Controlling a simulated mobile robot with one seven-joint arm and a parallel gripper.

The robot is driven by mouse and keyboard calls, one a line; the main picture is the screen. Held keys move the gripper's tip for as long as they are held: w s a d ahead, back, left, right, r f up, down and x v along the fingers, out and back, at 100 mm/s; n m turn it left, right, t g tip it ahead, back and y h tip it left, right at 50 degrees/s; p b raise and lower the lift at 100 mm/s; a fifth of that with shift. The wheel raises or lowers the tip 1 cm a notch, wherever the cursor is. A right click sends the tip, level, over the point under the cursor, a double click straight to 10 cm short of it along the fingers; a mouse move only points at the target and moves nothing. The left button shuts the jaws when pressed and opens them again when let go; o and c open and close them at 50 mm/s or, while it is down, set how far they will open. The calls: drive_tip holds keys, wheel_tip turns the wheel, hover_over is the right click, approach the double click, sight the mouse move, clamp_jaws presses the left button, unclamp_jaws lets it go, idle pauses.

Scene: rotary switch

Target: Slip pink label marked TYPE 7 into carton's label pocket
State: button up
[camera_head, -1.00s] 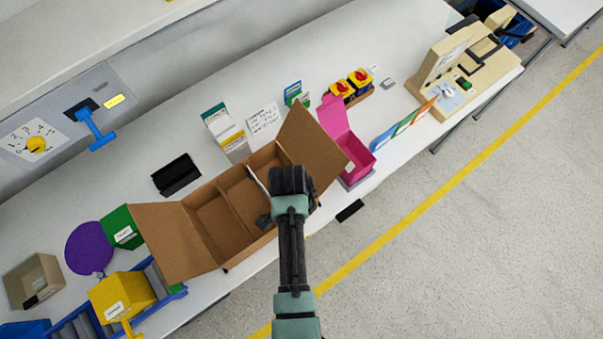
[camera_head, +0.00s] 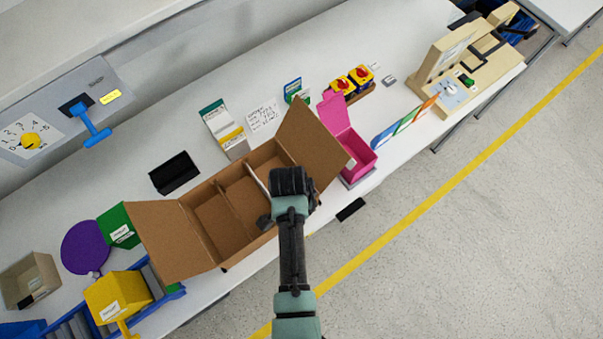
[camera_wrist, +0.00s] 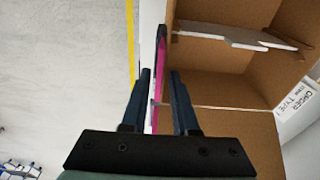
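The brown carton (camera_head: 180,245) stands open on the bench, its flaps spread, with dividers inside. My gripper (camera_head: 268,219) is low at the carton's front side in the head view. In the wrist view my gripper (camera_wrist: 160,75) has its two dark fingers apart. A thin pink strip (camera_wrist: 157,112), seen almost edge-on, lies between the fingers beside the carton wall; it looks like the pink label. Its TYPE 7 marking cannot be read. Gaps show beside the strip. The label pocket cannot be made out, and whether the strip is in it cannot be told.
A pink open box (camera_head: 357,155) stands right of the carton. A white order sheet (camera_head: 264,117) and a black tray (camera_head: 175,173) are behind it. Purple disc (camera_head: 85,247) and yellow box (camera_head: 118,297) are at left. Open floor lies in front of the bench.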

drive_tip(key=shift+o, duration=0.8)
drive_tip(key=shift+r, duration=0.1)
wheel_tip(320, 180, up, 13)
drive_tip(key=a+b, duration=0.1)
drive_tip(key=shift+s+a+b, duration=0.15)
drive_tip(key=shift+s+b, duration=0.15)
drive_tip(key=shift+s, duration=0.15)
drive_tip(key=shift+f, duration=0.2)
